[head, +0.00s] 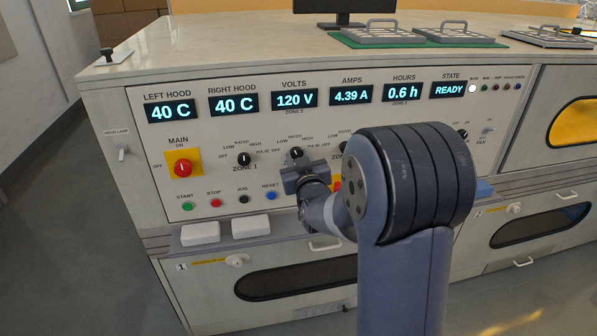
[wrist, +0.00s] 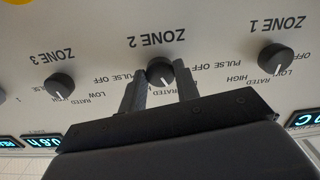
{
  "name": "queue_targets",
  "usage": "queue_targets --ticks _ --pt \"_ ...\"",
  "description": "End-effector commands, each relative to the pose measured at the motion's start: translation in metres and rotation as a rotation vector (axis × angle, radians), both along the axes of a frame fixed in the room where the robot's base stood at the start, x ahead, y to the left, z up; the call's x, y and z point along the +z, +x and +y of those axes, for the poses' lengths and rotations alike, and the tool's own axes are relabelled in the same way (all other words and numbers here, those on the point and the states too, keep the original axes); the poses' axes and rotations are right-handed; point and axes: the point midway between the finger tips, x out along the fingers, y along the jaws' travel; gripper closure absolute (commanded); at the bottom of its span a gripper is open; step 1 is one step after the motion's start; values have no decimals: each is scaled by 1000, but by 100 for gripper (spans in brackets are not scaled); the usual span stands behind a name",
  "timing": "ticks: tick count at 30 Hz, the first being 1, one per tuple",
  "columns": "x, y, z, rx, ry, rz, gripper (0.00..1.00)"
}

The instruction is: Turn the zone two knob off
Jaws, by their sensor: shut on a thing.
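The zone two knob (wrist: 161,70) is a round black knob with a white pointer line, under the ZONE 2 label in the upside-down wrist view. My gripper (wrist: 158,84) has one finger on each side of it and is shut on it. The pointer line points down and slightly right in that view. The fingers partly hide the dial words, so I cannot tell the exact setting. In the head view the knob (head: 296,153) shows just above my gripper (head: 298,172), which hides the ZONE 2 label.
The zone one knob (wrist: 276,58) and zone three knob (wrist: 60,87) stand on either side, clear of the fingers. A red main switch (head: 183,168) on yellow sits farther left. Small push buttons (head: 215,203) run below. Lit displays (head: 295,98) line the top of the panel.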

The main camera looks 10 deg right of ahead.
Motion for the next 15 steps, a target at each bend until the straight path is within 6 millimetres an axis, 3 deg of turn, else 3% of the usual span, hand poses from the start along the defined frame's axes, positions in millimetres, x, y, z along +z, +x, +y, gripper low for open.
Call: queue_targets --ticks 15 --pt "-4 0 -1 -1 -491 -3 93"
